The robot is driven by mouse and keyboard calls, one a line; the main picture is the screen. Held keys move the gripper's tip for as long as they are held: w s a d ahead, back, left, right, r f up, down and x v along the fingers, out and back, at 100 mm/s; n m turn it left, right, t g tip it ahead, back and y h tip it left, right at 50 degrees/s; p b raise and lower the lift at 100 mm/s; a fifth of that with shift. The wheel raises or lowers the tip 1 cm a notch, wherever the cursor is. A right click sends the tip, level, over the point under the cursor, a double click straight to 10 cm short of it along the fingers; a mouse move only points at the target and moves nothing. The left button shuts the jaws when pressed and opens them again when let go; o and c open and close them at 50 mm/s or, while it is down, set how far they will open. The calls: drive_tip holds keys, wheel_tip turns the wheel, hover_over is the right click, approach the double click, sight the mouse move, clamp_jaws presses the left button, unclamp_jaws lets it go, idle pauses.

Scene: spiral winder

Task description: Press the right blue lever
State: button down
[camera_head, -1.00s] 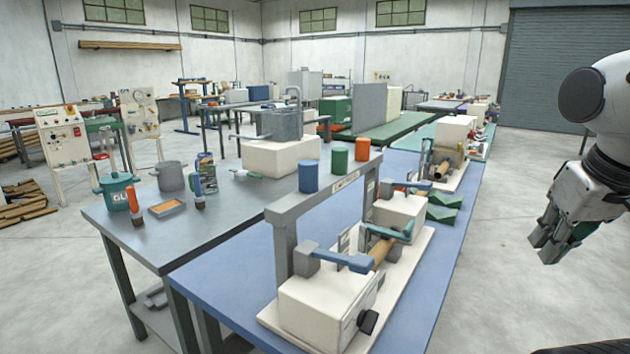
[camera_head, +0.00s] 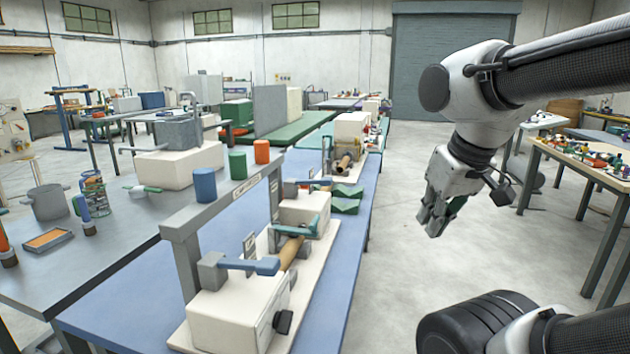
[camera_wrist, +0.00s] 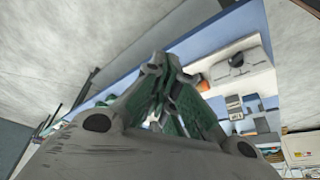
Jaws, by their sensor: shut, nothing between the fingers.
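The spiral winder's pale base (camera_head: 305,318) stands on the blue bench top, with cream blocks on it and a tan roller (camera_head: 289,253) between them. One blue lever (camera_head: 250,265) lies roughly level atop the near block (camera_head: 237,308). A second blue lever (camera_head: 310,182) sits at the far block (camera_head: 304,213), to the right of the near one in the picture. My gripper (camera_head: 430,226) is shut and empty, pointing down over the floor right of the bench, apart from both levers. In the wrist view my gripper's fingers (camera_wrist: 165,68) cover part of the bench.
A grey frame (camera_head: 225,202) carries blue, green and orange cylinders over the winder. Green wedges (camera_head: 345,198) and another machine (camera_head: 350,128) stand farther along the bench. A table with small parts (camera_head: 592,160) is at the right. The floor between is clear.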

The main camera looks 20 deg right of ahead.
drive_tip(key=shift+a, duration=0.1)
drive_tip(key=w+a+f+g+h, duration=0.1)
drive_tip(key=w+a+f+h, duration=0.1)
drive_tip(key=w, duration=1.4)
drive_tip(key=w+a+f+g+h, duration=0.1)
drive_tip(key=w+a+h, duration=0.1)
drive_tip(key=w, duration=1.4)
drive_tip(key=w+a+r+m+t+h, duration=0.1)
drive_tip(key=w+r+m+t, duration=0.1)
drive_tip(key=w, duration=0.5)
drive_tip(key=w+a+r+m+t+h, duration=0.1)
drive_tip(key=w+r+m+t, duration=0.1)
drive_tip(key=w+r+m, duration=0.2)
drive_tip(key=w+r, duration=0.1)
drive_tip(key=w, duration=0.2)
drive_tip(key=shift+a+r+t, duration=0.2)
drive_tip(key=shift+r+t, duration=0.05)
drive_tip(key=shift+t, duration=0.15)
drive_tip(key=shift+w+d+f, duration=0.1)
